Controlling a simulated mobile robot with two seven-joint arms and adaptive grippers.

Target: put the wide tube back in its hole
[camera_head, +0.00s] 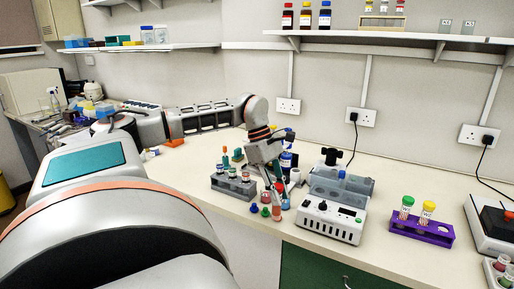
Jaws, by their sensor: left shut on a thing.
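My left gripper (273,184) points down over the bench, between the grey rack and the white device. It is shut on a small tube with a red top (280,187), which looks like the wide tube; the fingers partly hide it, and I cannot tell whether its lower end touches anything. The grey rack (232,190) stands just left of the gripper and holds several tubes; its holes are too small to make out. A purple rack (421,231) at the right holds a green-capped tube (406,203) and a yellow-capped tube (428,208). My right gripper is not in view.
Small blue (253,208), green (265,211) and red (276,212) pieces lie near the bench's front edge, below the gripper. A white device (328,222) stands close to the gripper's right. Bottles (287,160) stand behind it. Bench between device and purple rack is clear.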

